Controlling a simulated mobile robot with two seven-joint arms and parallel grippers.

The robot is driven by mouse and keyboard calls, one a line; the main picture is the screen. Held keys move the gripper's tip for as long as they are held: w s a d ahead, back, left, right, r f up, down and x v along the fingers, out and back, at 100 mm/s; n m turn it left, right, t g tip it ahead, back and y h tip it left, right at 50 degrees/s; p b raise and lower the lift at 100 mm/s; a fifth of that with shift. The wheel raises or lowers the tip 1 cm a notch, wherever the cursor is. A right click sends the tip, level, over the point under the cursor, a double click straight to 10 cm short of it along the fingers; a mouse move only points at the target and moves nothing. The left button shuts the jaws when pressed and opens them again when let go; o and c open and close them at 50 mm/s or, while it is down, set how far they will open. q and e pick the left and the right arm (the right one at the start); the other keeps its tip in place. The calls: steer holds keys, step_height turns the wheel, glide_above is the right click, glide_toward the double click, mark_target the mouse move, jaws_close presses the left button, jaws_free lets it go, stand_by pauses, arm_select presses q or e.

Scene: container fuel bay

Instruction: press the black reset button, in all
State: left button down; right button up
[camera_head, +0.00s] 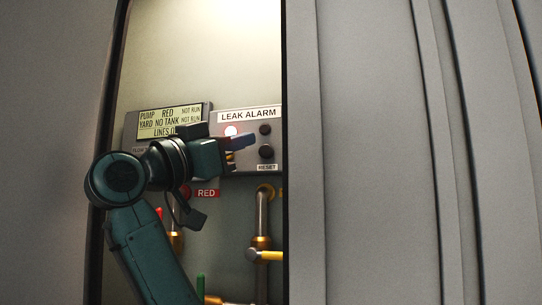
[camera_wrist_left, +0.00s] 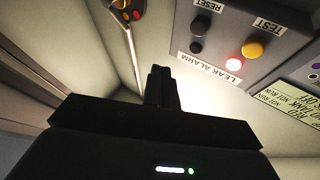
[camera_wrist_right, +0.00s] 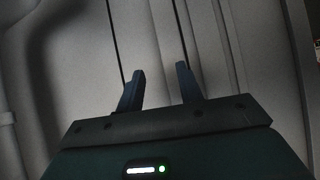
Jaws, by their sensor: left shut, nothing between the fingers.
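The grey leak alarm box (camera_head: 220,112) is on the bay's back wall. Its black reset button (camera_head: 266,151) sits above the RESET label; it also shows in the left wrist view (camera_wrist_left: 199,28), where the box is upside down. A second black round part (camera_head: 265,129) is above it. The red lamp (camera_head: 231,131) is lit. My left gripper (camera_head: 252,138) is shut and empty in front of the box, its tips just left of the black parts in the head view. In the left wrist view its fingers look apart from the button. My right gripper (camera_wrist_right: 160,72) is open and empty.
A yellow test button (camera_wrist_left: 253,49) is on the same box. A display panel (camera_head: 150,130) adjoins it on the left. Below are pipes (camera_head: 262,215) and a RED label (camera_head: 207,193). Grey corrugated container wall (camera_head: 370,150) closes off the right; it also faces my right gripper.

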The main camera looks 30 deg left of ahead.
arm_select(q)
steer(key=p, duration=0.2)
glide_toward(271, 147)
steer(key=w+d+r, duration=0.2)
steer(key=w, duration=0.1)
steer(key=shift+w+d+r, duration=0.1)
steer(key=shift+w+r, duration=0.15)
steer(key=shift+w, duration=0.2)
arm_select(e)
steer(key=shift+s+d+r, duration=0.15)
steer(key=shift+s+d, duration=0.05)
steer(key=shift+s, duration=0.15)
steer(key=shift+s, duration=0.1)
stand_by(1.6)
arm_select(q)
steer(key=shift+w, duration=0.4)
steer(key=shift+w+a, duration=0.2)
steer(key=shift+w, duration=0.25)
stand_by(0.6)
steer(key=shift+s, duration=0.1)
steer(key=shift+s+d+b, duration=0.2)
steer(key=shift+s+b, duration=0.15)
steer(key=shift+s, duration=0.4)
arm_select(e)
steer(key=shift+f, duration=0.45)
